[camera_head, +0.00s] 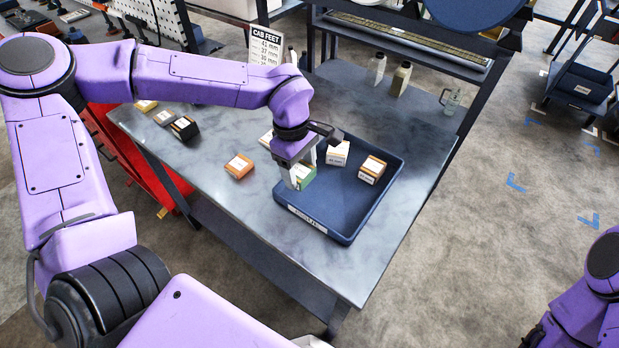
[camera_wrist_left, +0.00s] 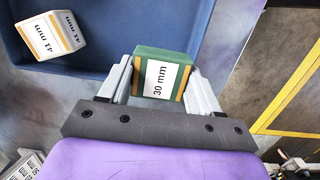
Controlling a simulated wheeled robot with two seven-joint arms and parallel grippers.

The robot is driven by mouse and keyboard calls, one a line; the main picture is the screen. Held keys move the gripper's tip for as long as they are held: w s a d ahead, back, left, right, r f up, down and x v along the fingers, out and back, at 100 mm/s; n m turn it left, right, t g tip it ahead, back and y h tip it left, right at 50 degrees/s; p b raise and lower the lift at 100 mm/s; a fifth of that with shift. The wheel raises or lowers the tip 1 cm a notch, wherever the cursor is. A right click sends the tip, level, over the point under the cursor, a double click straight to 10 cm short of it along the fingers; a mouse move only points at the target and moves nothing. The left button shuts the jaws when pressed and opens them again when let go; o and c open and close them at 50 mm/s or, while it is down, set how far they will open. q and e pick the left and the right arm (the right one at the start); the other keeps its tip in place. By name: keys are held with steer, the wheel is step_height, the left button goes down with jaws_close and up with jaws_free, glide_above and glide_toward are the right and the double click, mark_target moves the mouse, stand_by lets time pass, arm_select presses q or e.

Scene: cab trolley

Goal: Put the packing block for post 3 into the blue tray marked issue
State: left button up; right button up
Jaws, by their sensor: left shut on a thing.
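My left gripper (camera_head: 297,181) is shut on a green block (camera_wrist_left: 160,72) with a white "30 mm" label; part of the block (camera_head: 305,174) shows beside the fingers in the head view. The gripper is at the left side of the blue tray (camera_head: 335,225), which has a white label on its front wall, too small to read surely. In the left wrist view, the green block overlaps the tray's edge (camera_wrist_left: 95,68). Whether it touches the tray is unclear. My right gripper is out of view.
An orange block (camera_head: 239,167) and several others lie left on the table (camera_head: 300,252). A "CAB FEET" sign (camera_head: 266,48) and bottles (camera_head: 401,78) stand behind. The table's front is clear.

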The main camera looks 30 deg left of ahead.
mark_target(308, 189)
arm_select(q)
steer(key=shift+w+d+f, duration=0.2)
steer(key=shift+w+f, duration=0.15)
steer(key=shift+f, duration=0.15)
steer(key=shift+w+d+f, duration=0.15)
steer(key=shift+w+f, duration=0.2)
steer(key=shift+f, duration=0.1)
steer(key=shift+w+d+f, duration=0.1)
steer(key=shift+w+f, duration=0.05)
steer(key=shift+f, duration=0.85)
steer(key=shift+w+d+f, duration=0.1)
steer(key=shift+w+f, duration=0.05)
steer(key=shift+f, duration=0.8)
steer(key=o, duration=1.2)
steer(key=shift+f, duration=0.15)
steer(key=r, duration=0.4)
steer(key=a+r, duration=0.1)
steer(key=r, duration=0.7)
steer(key=shift+a+r, duration=0.15)
steer(key=shift+a, duration=0.1)
